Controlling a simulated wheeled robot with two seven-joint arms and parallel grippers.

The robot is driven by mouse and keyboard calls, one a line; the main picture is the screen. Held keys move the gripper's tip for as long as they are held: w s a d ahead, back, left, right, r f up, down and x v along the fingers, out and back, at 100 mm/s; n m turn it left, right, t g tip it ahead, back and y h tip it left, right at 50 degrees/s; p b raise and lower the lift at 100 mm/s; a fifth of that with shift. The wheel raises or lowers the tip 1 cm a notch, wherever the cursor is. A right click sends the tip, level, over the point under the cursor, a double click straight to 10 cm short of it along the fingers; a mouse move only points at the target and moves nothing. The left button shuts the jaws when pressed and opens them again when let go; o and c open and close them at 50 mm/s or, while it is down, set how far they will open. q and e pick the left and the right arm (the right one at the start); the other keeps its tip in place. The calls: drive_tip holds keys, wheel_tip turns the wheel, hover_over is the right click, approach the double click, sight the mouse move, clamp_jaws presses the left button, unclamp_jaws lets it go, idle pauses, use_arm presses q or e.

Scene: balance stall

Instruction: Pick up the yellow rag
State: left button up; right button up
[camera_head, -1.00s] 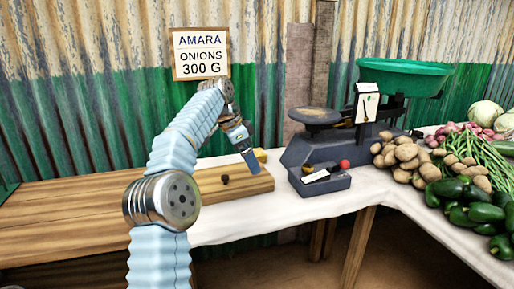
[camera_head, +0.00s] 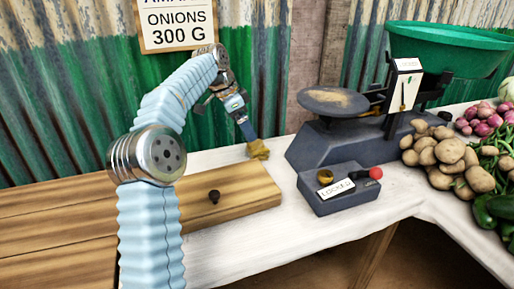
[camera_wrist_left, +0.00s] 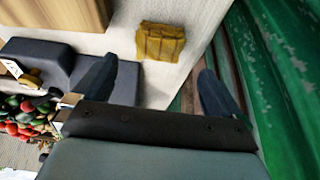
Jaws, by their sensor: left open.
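The yellow rag (camera_head: 258,149) lies folded on the white cloth of the table, just behind the wooden board's far right corner. It also shows in the left wrist view (camera_wrist_left: 160,42), whole and ahead of the fingertips, roughly between them. My left gripper (camera_head: 247,131) reaches down from above at the rag in the head view, partly in front of it. In the wrist view its two fingers (camera_wrist_left: 155,85) stand wide apart with nothing between them. I cannot tell whether a finger touches the rag. My right gripper is not in view.
A dark balance scale (camera_head: 340,143) with a green pan (camera_head: 450,50) stands right of the rag. In front of it is a dark box (camera_head: 338,190) marked LOCKED with a red knob. A wooden board (camera_head: 235,192) with a dark knob lies in front of the rag. The corrugated wall (camera_head: 60,90) is close behind.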

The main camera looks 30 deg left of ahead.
sight(256, 145)
use_arm(q)
drive_tip(key=x, duration=0.9)
drive_tip(key=shift+w+d, duration=0.1)
drive_tip(key=shift+d, duration=0.05)
drive_tip(key=shift+c, duration=0.2)
drive_tip(key=c, duration=0.9)
drive_tip(key=shift+r, duration=0.1)
